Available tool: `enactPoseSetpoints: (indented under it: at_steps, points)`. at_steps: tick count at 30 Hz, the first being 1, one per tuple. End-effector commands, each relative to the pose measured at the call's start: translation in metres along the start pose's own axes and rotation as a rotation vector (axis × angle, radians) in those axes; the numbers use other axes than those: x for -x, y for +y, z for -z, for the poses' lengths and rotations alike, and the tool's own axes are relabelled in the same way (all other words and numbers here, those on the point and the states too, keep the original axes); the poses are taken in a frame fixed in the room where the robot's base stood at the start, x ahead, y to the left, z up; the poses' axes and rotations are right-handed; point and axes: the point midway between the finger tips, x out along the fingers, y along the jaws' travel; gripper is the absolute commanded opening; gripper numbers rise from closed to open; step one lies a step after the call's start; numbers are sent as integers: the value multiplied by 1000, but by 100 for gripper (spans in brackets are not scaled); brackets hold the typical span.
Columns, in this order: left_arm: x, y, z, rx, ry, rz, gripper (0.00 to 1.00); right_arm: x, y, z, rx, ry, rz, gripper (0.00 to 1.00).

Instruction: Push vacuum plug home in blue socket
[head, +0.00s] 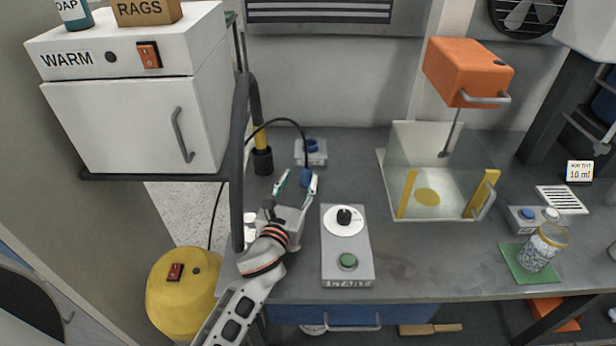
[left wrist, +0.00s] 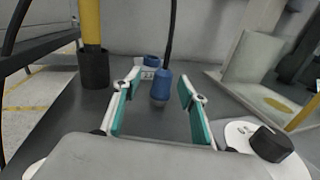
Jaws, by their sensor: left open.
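The blue vacuum plug (head: 306,177) hangs on a black cord over the bench. In the left wrist view the plug (left wrist: 160,88) shows between my open fingers, with gaps on both sides. The blue socket (head: 312,145) sits on a small grey box (head: 316,159) at the back of the bench, behind the plug. The socket (left wrist: 152,61) is partly hidden by the plug in the left wrist view. My left gripper (head: 297,183) is open, its teal-lined fingers pointing toward the back. The plug is apart from the socket. My right gripper is not in view.
A grey control box (head: 346,270) with a dial and green button stands right of my left gripper. A dark hose with a yellow-and-black end (head: 262,158) stands to the left. The yellow vacuum (head: 190,308) is on the floor. A clear-walled box (head: 428,212) stands further right.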

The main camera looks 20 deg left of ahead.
Motion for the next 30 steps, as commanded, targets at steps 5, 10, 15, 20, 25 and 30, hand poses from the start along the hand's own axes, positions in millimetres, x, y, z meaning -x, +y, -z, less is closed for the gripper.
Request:
enactPoseSetpoints:
  at_steps: [5, 10, 15, 20, 25, 30]
  points:
    - [-24, -7, 2, 5, 0, 0, 42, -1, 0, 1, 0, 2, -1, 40]
    - [-44, -7, 3, 2, 0, 0, 42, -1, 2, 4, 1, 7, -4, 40]
    - [-50, -8, 3, 1, 0, 1, 42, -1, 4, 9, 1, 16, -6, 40]
    - [-49, -8, 3, 1, 0, 1, 40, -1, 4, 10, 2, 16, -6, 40]
    - [-49, -7, 3, 1, 0, 1, 0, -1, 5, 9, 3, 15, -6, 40]
    - [-49, -7, 3, 1, -1, 1, 0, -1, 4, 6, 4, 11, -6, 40]
